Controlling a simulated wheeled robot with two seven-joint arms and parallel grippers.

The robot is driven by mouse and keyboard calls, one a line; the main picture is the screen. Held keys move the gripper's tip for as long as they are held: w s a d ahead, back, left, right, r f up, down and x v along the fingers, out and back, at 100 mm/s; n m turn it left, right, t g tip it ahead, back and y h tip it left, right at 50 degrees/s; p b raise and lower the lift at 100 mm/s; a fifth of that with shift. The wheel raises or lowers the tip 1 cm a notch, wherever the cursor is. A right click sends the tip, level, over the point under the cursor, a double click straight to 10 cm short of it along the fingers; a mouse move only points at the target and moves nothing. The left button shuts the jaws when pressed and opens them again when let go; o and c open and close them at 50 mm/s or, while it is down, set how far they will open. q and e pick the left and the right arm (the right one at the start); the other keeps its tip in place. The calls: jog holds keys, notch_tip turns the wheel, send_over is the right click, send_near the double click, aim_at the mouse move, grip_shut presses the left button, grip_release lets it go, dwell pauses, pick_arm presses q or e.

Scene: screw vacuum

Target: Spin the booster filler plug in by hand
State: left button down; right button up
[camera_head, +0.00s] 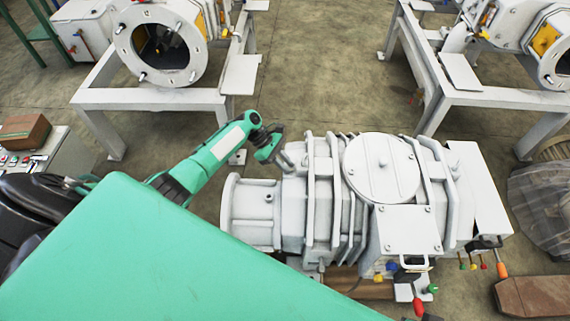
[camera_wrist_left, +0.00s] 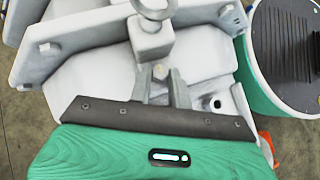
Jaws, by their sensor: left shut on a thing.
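The booster (camera_head: 335,195) is a pale grey ribbed machine with a round bolted cover, in the middle of the head view. My left gripper (camera_head: 276,156) is over its back left edge, at the end of my green arm. My right gripper is not in view.
A small dark hole (camera_wrist_left: 216,103) shows in the grey casing right of the fingers. A round grey knob (camera_wrist_left: 154,8) rises beyond them. Machine frames (camera_head: 155,98) stand behind. Coloured-handled tools (camera_head: 418,306) are at the booster's front right.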

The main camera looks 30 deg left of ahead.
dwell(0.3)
pick_arm(q)
jog(key=c, duration=1.3)
grip_release()
